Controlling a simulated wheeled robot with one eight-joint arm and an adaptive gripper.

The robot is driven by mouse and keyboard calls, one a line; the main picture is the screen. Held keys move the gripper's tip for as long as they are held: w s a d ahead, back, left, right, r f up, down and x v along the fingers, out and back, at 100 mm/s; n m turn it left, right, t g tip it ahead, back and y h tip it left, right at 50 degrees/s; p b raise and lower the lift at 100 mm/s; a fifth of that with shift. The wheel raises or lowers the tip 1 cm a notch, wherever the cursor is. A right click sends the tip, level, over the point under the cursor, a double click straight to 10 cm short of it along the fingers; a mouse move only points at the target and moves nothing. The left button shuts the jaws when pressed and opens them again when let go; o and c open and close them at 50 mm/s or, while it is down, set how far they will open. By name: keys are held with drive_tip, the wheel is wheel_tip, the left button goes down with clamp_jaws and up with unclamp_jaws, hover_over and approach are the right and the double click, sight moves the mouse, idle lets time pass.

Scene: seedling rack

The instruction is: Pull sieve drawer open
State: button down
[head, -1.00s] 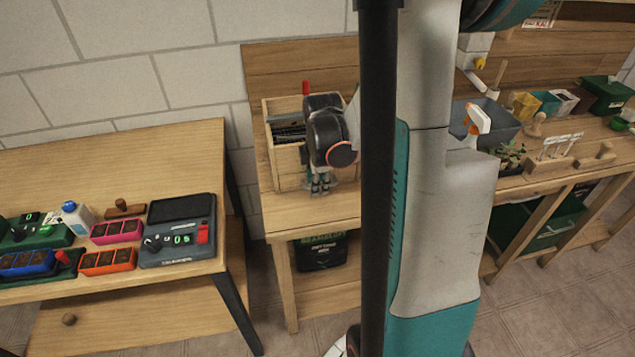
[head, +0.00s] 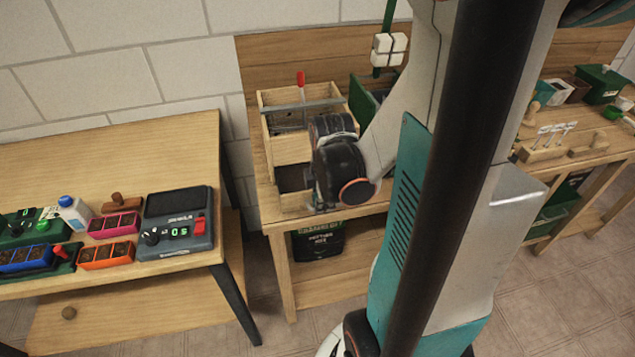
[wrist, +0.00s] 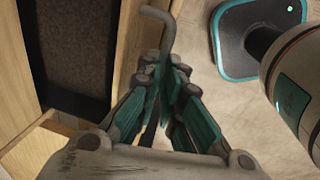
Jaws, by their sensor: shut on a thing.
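The sieve drawer (head: 293,198) sticks out of the front of a wooden box (head: 267,128) on the potting bench, and its dark inside shows behind its front. In the wrist view the drawer's wooden front (wrist: 131,42) stands beside a dark mesh floor. A grey bent handle (wrist: 167,32) is on the outer side of this front. My gripper (wrist: 166,88) is shut on the handle, with the teal fingers around its lower part. In the head view my gripper (head: 323,206) is at the drawer front, mostly hidden by my wrist.
A red-handled tool (head: 300,80) stands at the box's back. A table (head: 120,165) with seedling trays and a control box (head: 178,222) is at left. A dark bag (head: 318,240) sits on the shelf below. Floor shows in front of the bench.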

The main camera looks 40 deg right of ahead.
drive_tip(key=shift+s+a, duration=0.6)
drive_tip(key=shift+s, duration=0.3)
drive_tip(key=c, duration=1.7)
unclamp_jaws()
drive_tip(key=shift+w, duration=0.1)
